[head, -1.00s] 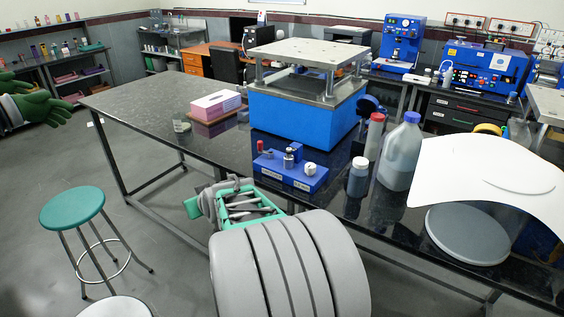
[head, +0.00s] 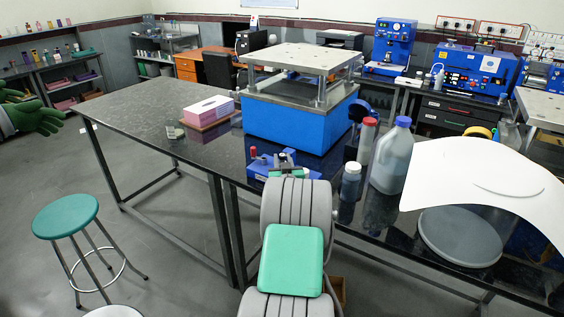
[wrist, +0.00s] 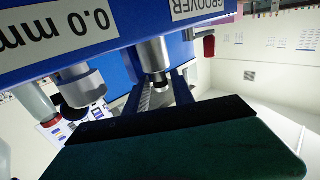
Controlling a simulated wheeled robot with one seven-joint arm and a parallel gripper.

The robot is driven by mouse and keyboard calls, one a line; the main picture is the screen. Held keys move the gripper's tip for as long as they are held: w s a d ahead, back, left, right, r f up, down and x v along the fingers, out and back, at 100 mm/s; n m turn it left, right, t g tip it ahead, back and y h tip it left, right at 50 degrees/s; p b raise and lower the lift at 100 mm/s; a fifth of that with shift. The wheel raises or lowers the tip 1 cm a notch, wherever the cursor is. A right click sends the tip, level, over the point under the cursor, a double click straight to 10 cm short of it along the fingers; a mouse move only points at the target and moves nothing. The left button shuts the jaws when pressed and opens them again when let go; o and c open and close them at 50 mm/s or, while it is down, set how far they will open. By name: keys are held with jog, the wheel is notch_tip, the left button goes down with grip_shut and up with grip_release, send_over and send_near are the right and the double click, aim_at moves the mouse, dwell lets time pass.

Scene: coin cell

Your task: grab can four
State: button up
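No object marked as can four can be made out in these views. My gripper (wrist: 160,92) shows in the wrist view as two dark fingers set apart, with a steel cylinder (wrist: 154,55) of the blue device lying between or just beyond them. I cannot tell whether they touch it. The blue device (wrist: 110,58), labelled "GROOVER" and "0.0 mm", appears upside down and very close. In the head view my arm reaches over the table's near edge. Its end is at the device (head: 258,160) and hides part of it.
A dark bottle (head: 350,183), a red-capped bottle (head: 366,143) and a large blue-capped jug (head: 393,162) stand right of the device. The blue press (head: 290,122) is behind it. A pink tissue box (head: 209,109) stands left. The table's left part (head: 140,107) is clear.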

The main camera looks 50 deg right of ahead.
jog(key=shift+c, duration=0.3)
grip_shut()
jog(key=shift+r, duration=0.1)
